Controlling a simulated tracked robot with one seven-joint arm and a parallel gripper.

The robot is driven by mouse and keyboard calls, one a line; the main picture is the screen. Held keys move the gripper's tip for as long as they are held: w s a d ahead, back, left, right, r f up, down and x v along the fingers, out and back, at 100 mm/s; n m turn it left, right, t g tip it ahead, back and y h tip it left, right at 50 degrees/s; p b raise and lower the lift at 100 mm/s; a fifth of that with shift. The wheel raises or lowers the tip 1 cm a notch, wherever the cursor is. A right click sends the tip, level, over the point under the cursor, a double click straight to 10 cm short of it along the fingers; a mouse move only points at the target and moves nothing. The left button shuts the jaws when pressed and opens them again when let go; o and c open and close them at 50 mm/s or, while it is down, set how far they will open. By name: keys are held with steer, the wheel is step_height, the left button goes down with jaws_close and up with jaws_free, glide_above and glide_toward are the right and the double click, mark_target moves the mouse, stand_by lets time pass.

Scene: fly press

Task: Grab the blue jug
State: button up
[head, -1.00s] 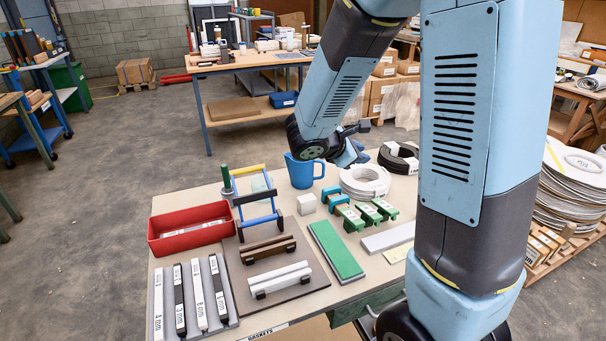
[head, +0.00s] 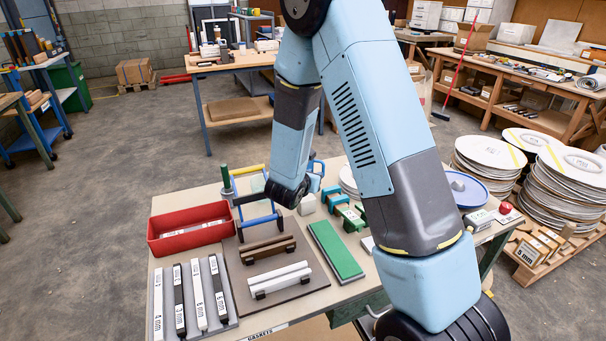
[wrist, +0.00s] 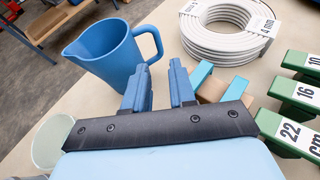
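The blue jug (wrist: 108,52) stands upright on the table in the wrist view, its spout to the left and its handle to the right. In the head view my arm hides most of it, and only part of the jug's handle (head: 322,168) shows. My gripper (wrist: 160,80) has its two blue fingers apart with nothing between them. The fingertips are on the near side of the jug, below its handle in the wrist view, and appear clear of it. My arm hides the fingers in the head view.
A white coil (wrist: 228,28) lies right of the jug. A teal-ended wooden piece (wrist: 232,88) is close right of my fingers, with green labelled blocks (wrist: 290,130) beyond. A pale translucent cup (wrist: 52,142) is at lower left. A red tray (head: 185,240) sits at the table's left.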

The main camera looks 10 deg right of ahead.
mark_target(323, 169)
steer(key=x, duration=1)
steer(key=shift+r, duration=0.2)
steer(key=shift+a, duration=0.1)
jaws_close()
steer(key=shift+r, duration=0.1)
